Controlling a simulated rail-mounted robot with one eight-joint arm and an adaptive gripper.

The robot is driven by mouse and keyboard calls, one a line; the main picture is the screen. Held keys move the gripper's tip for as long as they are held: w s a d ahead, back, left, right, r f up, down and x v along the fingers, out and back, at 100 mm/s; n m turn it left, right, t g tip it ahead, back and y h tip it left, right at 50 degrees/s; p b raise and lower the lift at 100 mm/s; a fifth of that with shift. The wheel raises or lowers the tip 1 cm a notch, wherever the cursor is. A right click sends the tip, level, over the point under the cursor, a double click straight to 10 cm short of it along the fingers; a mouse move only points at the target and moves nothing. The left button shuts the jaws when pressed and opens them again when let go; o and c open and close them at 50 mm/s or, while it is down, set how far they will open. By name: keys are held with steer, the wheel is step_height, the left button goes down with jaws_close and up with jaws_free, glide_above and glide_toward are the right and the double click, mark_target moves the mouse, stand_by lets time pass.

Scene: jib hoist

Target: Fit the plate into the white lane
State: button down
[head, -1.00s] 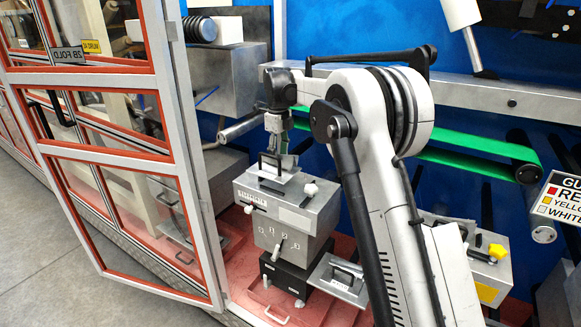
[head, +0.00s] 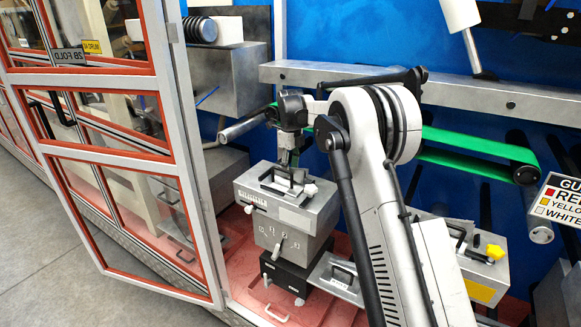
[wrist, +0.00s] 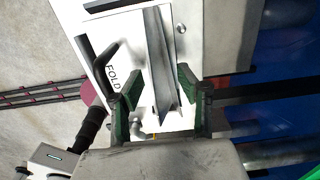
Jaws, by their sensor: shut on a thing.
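My gripper (head: 289,158) is over the top of a grey metal box (head: 262,196). In the wrist view, its green-padded fingers (wrist: 157,95) stand on both sides of a narrow grey metal plate (wrist: 156,50), seen nearly edge-on. The plate lies over a white panel (wrist: 115,42) marked FOLD, with a black handle (wrist: 103,65). I cannot tell whether the plate touches the panel. In the head view, the plate's lower part is hard to separate from the box top. I cannot make out the white lane; a sign (head: 560,198) at right lists WHITE among its colours.
An open red-framed door (head: 125,150) stands left of the box. A lower plate with a black handle (head: 343,275) lies right of the box. A green belt (head: 480,145) runs behind my arm.

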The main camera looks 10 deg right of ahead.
mark_target(291, 167)
steer(key=shift+f, duration=0.1)
steer(key=c, duration=1.2)
jaws_free()
steer(key=shift+o, duration=0.2)
step_height(291, 167, up, 13)
steer(key=b, duration=0.1)
steer(key=s+r+n+t, duration=0.2)
steer(key=s+r+n, duration=0.6)
steer(key=s, duration=0.5)
steer(key=s+f+n+t, duration=0.25)
steer(key=s+n, duration=0.95)
steer(key=s, duration=1.4)
steer(key=s+f+n+t, duration=0.2)
steer(key=s+f+n, duration=0.4)
steer(key=s, duration=0.5)
step_height(291, 167, down, 2)
steer(key=shift+s+f+n+t, duration=0.1)
steer(key=shift+s+n+t, duration=0.25)
steer(key=shift+s+n, duration=0.05)
